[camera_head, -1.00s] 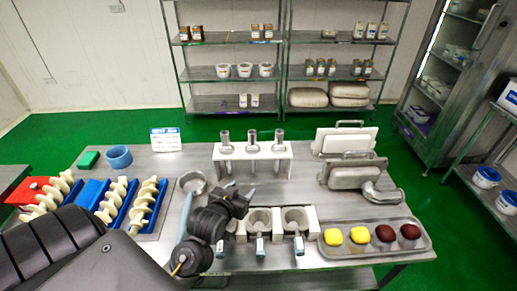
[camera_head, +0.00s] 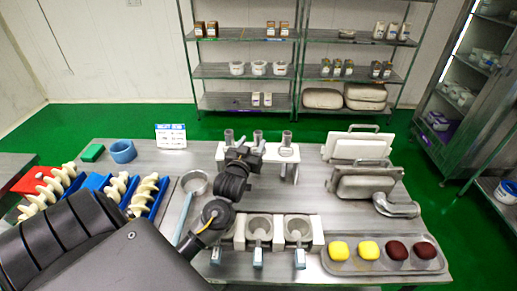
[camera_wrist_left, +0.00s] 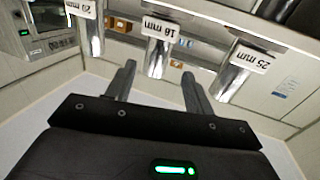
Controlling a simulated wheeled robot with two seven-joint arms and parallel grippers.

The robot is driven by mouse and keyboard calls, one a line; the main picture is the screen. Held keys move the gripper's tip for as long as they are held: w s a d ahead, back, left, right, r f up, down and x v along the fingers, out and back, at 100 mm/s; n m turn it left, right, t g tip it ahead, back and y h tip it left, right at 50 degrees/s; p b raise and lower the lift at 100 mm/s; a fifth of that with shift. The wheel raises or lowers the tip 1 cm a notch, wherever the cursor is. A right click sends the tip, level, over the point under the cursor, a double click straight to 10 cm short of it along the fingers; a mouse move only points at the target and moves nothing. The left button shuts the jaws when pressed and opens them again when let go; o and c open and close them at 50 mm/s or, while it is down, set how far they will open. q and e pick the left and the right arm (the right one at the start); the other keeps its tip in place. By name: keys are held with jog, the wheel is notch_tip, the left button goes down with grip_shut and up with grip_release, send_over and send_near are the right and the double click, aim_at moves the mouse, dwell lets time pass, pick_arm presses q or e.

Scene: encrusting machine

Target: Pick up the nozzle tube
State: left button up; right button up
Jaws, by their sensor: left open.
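Several metal nozzle tubes stand in a white rack (camera_head: 221,151) at the table's back middle, with tops showing at left (camera_head: 229,137), middle (camera_head: 258,137) and right (camera_head: 287,138). In the left wrist view, the middle tube (camera_wrist_left: 156,58) is labelled 16 mm and the right tube (camera_wrist_left: 232,80) 25 mm. The left tube (camera_wrist_left: 92,38) has a partly cut-off label. My left gripper (camera_head: 243,153) is at the rack's front, hiding part of it. Its fingers (camera_wrist_left: 158,82) are open and empty, with the 16 mm tube just beyond the gap between them. My right gripper is out of view.
A tray (camera_head: 432,258) with yellow and dark red balls is at front right. Metal-handled plates (camera_head: 362,145) and a bent pipe (camera_head: 397,207) lie right. Blue trays (camera_head: 157,200) with white augers are left.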

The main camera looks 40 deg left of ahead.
aim_at(257, 138)
pick_arm(q)
jog(key=shift+r, duration=0.2)
jog(key=p+x, duration=0.1)
jog(key=x, duration=0.2)
jog(key=p+x, duration=0.1)
jog(key=shift+w+d+p, duration=0.2)
jog(key=shift+w+p, duration=0.1)
jog(key=shift+w, duration=0.05)
jog(key=shift+w+a, duration=0.1)
jog(key=shift+w, duration=0.15)
jog(key=shift+s, duration=0.1)
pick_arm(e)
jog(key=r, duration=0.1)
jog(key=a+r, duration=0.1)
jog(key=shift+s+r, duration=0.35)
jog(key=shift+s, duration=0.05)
pick_arm(q)
jog(key=shift+c, duration=0.3)
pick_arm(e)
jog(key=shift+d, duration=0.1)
pick_arm(q)
grip_shut()
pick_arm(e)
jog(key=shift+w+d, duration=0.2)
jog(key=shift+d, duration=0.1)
